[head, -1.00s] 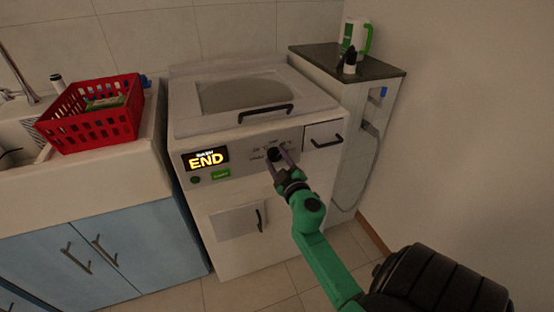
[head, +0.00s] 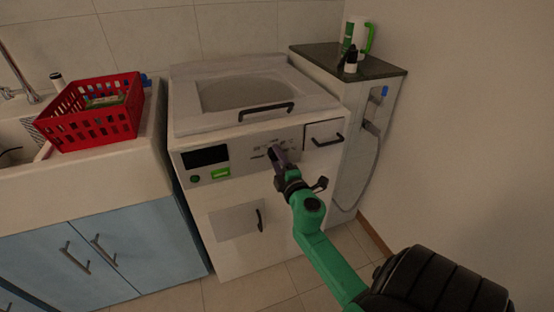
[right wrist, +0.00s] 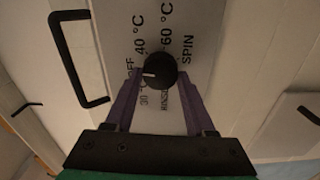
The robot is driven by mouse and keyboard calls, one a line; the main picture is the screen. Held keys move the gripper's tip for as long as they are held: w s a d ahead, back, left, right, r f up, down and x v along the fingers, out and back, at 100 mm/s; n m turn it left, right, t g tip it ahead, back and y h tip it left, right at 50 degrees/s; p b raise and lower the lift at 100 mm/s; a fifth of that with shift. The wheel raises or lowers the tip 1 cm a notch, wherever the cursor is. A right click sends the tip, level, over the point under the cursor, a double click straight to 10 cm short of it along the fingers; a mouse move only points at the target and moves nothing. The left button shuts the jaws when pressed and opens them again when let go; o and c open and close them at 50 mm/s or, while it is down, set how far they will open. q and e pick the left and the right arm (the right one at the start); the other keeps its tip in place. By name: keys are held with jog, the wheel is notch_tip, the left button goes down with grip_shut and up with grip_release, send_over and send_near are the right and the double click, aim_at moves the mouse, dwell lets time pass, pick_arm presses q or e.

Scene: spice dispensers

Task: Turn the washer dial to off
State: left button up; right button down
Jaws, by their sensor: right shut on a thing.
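The washer (head: 238,190) is a white top-loading machine with a grey control panel. Its dial (right wrist: 155,68) is a round black knob with a short white mark, which points left in the right wrist view, toward the OFF and 30 °C side of the printed labels. My right gripper (head: 277,155) is at the dial and mostly hides it in the head view. In the right wrist view its two purple fingers (right wrist: 154,80) are shut on the dial, one on each side. The washer's display (head: 205,156) is dark. My left gripper is not in view.
A red basket (head: 92,115) stands on the sink counter at the left, above blue cabinets (head: 120,255). A side cabinet with a dark top (head: 370,68) holding bottles stands right of the washer. Black handles (head: 266,112) stick out around the panel. The floor in front is clear.

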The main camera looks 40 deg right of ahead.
jog(key=shift+d+r+n, duration=0.1)
jog(key=shift+r+n, duration=0.05)
jog(key=shift+n, duration=0.35)
jog(key=shift+c, duration=2.4)
grip_release()
jog(key=shift+o, duration=1.2)
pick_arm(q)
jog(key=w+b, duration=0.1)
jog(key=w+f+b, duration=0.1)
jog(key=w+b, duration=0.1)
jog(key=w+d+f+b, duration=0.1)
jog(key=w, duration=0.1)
pick_arm(e)
jog(key=v, duration=1.4)
jog(key=shift+s, duration=0.25)
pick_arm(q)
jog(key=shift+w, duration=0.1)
